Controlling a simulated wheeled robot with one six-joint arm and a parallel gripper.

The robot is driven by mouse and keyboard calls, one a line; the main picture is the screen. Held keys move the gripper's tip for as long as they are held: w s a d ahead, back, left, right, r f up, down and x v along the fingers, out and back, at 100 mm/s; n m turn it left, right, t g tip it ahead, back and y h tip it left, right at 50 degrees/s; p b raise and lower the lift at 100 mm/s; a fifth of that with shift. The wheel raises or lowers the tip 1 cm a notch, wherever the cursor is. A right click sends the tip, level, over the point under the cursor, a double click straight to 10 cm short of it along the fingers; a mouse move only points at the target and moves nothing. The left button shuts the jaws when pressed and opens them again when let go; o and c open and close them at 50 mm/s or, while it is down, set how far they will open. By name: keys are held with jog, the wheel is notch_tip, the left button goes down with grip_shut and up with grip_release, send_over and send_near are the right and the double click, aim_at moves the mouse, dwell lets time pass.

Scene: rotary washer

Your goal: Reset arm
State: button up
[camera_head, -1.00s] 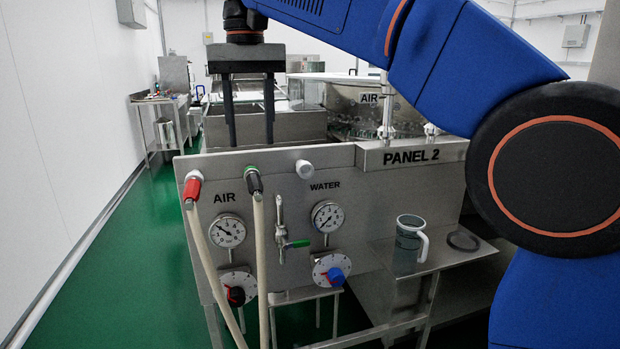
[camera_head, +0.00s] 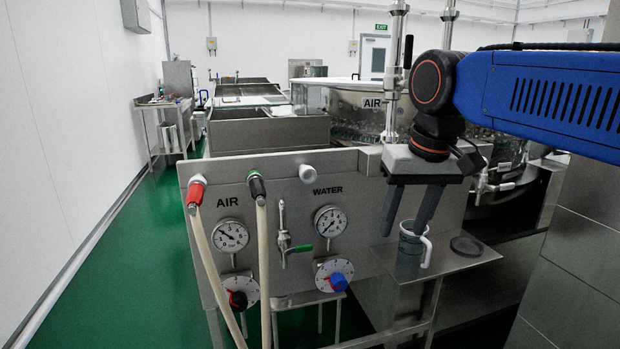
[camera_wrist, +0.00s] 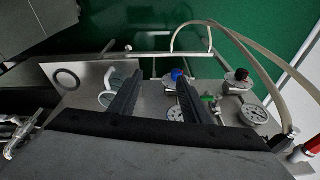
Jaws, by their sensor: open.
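My gripper (camera_head: 404,217) is open and empty in the head view. Its two dark fingers point down in front of the panel's right part, and the right finger overlaps the top of a grey-green mug (camera_head: 408,256) in the picture. The mug stands upright on a small metal shelf (camera_head: 450,262). In the wrist view both fingers (camera_wrist: 153,95) are apart with nothing between them but the panel and floor behind. The mug (camera_wrist: 122,82) shows there partly behind the left finger. I cannot tell whether a finger touches the mug.
The steel panel (camera_head: 293,222) carries an air gauge (camera_head: 230,236), a water gauge (camera_head: 328,221), knobs, a green-handled valve (camera_head: 299,249) and two hoses. A dark round disc (camera_head: 466,246) lies on the shelf. The rotary washer stands behind. The green floor (camera_head: 130,270) at left is clear.

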jog(key=s+d+f, duration=0.4)
jog(key=f, duration=0.3)
jog(key=s+d+f+m+t, duration=0.1)
jog(key=s+d+f, duration=0.2)
jog(key=s+f, duration=0.2)
jog(key=s+d+f+t, duration=0.1)
jog(key=s+d+f, duration=0.3)
jog(key=f, duration=0.4)
jog(key=shift+s+d+f+h, duration=0.2)
jog(key=shift+d+f+h, duration=0.15)
jog(key=shift+h, duration=0.05)
